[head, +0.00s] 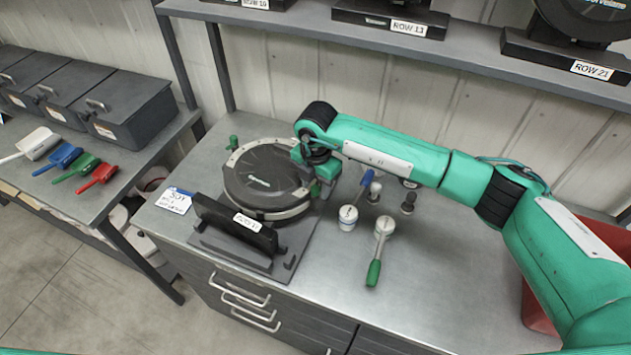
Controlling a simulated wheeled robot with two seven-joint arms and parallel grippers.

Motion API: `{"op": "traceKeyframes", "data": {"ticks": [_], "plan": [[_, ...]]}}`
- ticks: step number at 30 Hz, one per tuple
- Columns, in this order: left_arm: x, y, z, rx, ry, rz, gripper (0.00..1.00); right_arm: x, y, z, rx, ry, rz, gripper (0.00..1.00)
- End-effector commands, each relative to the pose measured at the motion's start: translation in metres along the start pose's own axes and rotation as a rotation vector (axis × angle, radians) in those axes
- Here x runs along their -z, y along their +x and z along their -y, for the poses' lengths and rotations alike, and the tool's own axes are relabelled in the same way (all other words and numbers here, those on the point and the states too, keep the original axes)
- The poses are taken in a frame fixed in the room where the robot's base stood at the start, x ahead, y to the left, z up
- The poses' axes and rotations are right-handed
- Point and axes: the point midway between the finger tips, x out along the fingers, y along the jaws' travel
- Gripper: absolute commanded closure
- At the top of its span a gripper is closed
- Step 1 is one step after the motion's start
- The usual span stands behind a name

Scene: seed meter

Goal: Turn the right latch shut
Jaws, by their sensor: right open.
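The round black seed meter (265,180) lies on a dark stand on the metal bench, with its lid on. A green latch (233,143) stands at its upper left rim. My right gripper (318,184) points down at the meter's right rim, where the right latch is. It is open; the arm and gripper hide most of that latch, so I cannot tell its angle or whether the fingers touch it. A small green piece shows by the fingertips. My left gripper is out of view.
A dark upright plate (234,228) with a label stands in front of the meter. A shelf (400,40) runs above.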

Motion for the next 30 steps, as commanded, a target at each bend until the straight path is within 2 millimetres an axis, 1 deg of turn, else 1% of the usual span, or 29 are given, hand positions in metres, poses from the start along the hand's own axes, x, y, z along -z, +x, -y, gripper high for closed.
{"op": "traceKeyframes", "data": {"ticks": [4, 5, 9, 11, 16, 20, 26, 30], "plan": [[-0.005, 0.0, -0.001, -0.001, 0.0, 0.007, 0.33, 0.0, 0.0, 0.0, 0.0, -0.001, 0.0, 0.57], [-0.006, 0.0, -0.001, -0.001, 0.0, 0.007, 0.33, 0.0, 0.0, 0.0, 0.0, -0.001, 0.0, 0.61], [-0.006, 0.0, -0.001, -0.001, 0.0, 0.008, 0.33, 0.0, 0.0, 0.0, 0.0, -0.001, 0.0, 0.89], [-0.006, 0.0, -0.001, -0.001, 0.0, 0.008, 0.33, 0.0, 0.0, 0.0, 0.0, -0.001, 0.0, 1.0], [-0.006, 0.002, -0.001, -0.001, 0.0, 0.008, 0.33, 0.0, 0.0, 0.0, -0.001, -0.005, 0.0, 1.0], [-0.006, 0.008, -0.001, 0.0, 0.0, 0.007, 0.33, 0.0, 0.002, 0.0, -0.003, -0.028, 0.001, 1.0], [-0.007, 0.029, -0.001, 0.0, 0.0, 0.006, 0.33, 0.0, 0.005, -0.001, -0.011, -0.12, 0.002, 1.0], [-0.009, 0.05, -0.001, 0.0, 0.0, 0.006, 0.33, 0.0, 0.007, -0.001, -0.018, -0.228, 0.003, 1.0]]}}
